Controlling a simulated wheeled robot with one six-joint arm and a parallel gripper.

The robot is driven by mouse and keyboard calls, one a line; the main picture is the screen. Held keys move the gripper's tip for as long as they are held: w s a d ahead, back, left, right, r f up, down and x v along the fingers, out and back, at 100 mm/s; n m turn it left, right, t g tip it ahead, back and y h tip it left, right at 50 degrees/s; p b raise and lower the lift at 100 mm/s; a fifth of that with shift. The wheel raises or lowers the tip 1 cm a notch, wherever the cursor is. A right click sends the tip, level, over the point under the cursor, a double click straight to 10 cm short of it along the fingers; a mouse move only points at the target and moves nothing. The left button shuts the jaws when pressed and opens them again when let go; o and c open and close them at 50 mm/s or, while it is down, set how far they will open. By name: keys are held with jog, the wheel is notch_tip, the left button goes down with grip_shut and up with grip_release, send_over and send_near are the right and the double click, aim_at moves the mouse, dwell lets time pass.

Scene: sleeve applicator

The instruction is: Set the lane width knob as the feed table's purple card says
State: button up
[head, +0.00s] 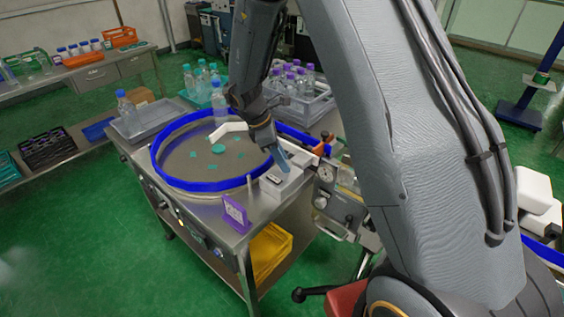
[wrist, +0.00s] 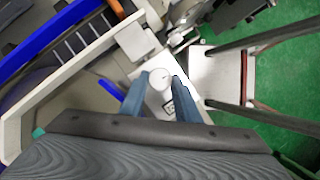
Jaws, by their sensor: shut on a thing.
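The purple card (head: 235,214) stands at the front edge of the feed table (head: 190,216), beside the blue-rimmed round disc; its text is too small to read. My gripper (head: 283,166) reaches down to a pale box (head: 284,184) at the table's right side. In the wrist view, the two blue-grey fingers of my gripper (wrist: 161,82) are shut on the round, pale lane width knob (wrist: 160,77), one finger on each side. A thin dark line shows on the knob's face. A small dark-marked label (wrist: 170,106) lies just below it. In the head view my fingers hide the knob.
Bottles with teal and purple caps stand behind the disc, the purple-capped ones in a grey crate (head: 302,108). A gauge (head: 326,173) and machine parts stand close right of the box. A yellow bin (head: 270,250) sits under the table. Green floor is clear at front left.

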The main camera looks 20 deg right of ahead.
jog(key=m, duration=0.1)
jog(key=m+g+b, duration=0.1)
jog(key=m, duration=0.2)
jog(key=shift+w+d+m+g+y, duration=0.2)
jog(key=shift+w+m+g+y, duration=0.05)
jog(key=shift+m+g+y, duration=0.05)
jog(key=shift+r+m+g+p, duration=0.15)
jog(key=shift+m+g+p, duration=0.15)
jog(key=shift+m+p, duration=0.5)
jog(key=shift+m+y+p, duration=0.3)
jog(key=shift+p, duration=0.35)
jog(key=shift+m+p, duration=0.4)
jog(key=shift+p, duration=0.2)
jog(key=o, duration=1)
jog(key=shift+d, duration=0.1)
jog(key=shift+o, duration=0.2)
